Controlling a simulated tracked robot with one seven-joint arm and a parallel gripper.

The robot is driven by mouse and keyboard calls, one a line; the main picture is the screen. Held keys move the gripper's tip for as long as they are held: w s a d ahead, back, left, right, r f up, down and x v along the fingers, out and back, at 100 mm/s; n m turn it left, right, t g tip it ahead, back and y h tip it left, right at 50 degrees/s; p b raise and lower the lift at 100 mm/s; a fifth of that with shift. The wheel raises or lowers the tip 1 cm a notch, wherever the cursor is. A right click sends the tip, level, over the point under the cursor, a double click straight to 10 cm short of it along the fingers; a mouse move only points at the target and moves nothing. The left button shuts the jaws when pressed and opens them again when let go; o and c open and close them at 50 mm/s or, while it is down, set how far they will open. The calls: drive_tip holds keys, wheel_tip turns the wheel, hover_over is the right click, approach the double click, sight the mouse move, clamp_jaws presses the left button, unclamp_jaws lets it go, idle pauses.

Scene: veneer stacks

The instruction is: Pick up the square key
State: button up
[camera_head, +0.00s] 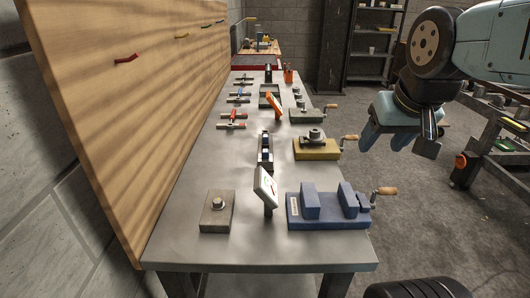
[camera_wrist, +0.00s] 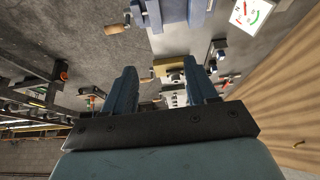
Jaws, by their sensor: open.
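I cannot pick out the square key for certain in either view. A dark narrow rack (camera_head: 266,150) with small pale and blue pieces stands mid-table, too small to tell apart. A grey block (camera_head: 218,211) with a round-topped peg lies at the near left of the table. My gripper (camera_head: 388,142) hangs in the air to the right of the table, beyond its edge. In the wrist view its two blue fingers (camera_wrist: 163,82) are spread wide with nothing between them.
The grey workbench (camera_head: 190,243) bears a blue vise (camera_head: 328,223), a yellow vise (camera_head: 315,153), a green vise (camera_head: 304,116), a tilted white display (camera_head: 266,187) and red-handled clamps (camera_head: 232,125). Wooden crank handles jut past the right edge. A wooden board (camera_head: 120,95) rises along the left.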

drive_tip(key=w+a, duration=0.4)
drive_tip(key=w, duration=0.5)
drive_tip(key=g, duration=0.1)
hover_over(265, 151)
drive_tip(key=s, duration=0.2)
drive_tip(key=f, duration=1.6)
drive_tip(key=shift+a+f, duration=0.25)
drive_tip(key=shift+f, duration=0.1)
drive_tip(key=shift+d+x, duration=0.15)
drive_tip(key=shift+x, duration=1.2)
drive_tip(key=shift+d+x, duration=0.15)
drive_tip(key=shift+x, duration=1.15)
drive_tip(key=shift+s, duration=0.15)
drive_tip(key=shift+c, duration=0.2)
clamp_jaws()
